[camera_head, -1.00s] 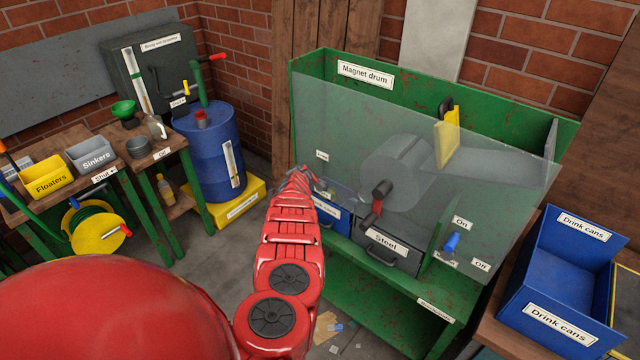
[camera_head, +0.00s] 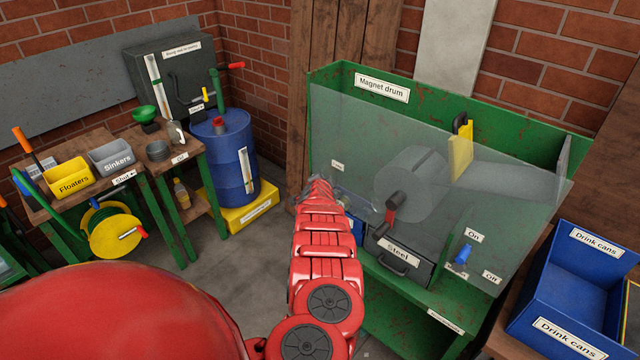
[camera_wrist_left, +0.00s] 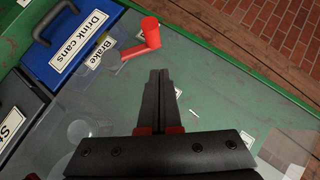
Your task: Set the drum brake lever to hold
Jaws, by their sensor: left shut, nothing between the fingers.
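The brake lever (camera_wrist_left: 143,38) is red and bent, and stands next to a "Brake" label (camera_wrist_left: 101,49) in the left wrist view. My left gripper (camera_wrist_left: 159,74) is shut and empty, its dark fingertips just below the lever in that view; I cannot tell whether they touch it. In the head view my red left arm reaches to the left end of the magnet drum machine (camera_head: 440,101), and the brake lever is hidden or too small to make out. My right gripper is not in view.
A clear panel (camera_head: 350,125) fronts the machine. A crank with a red arm (camera_head: 391,215), a "Steel" drawer (camera_head: 402,262) and a blue switch (camera_head: 463,254) are to the right of my arm. A blue barrel (camera_head: 225,160) stands left, with open floor between.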

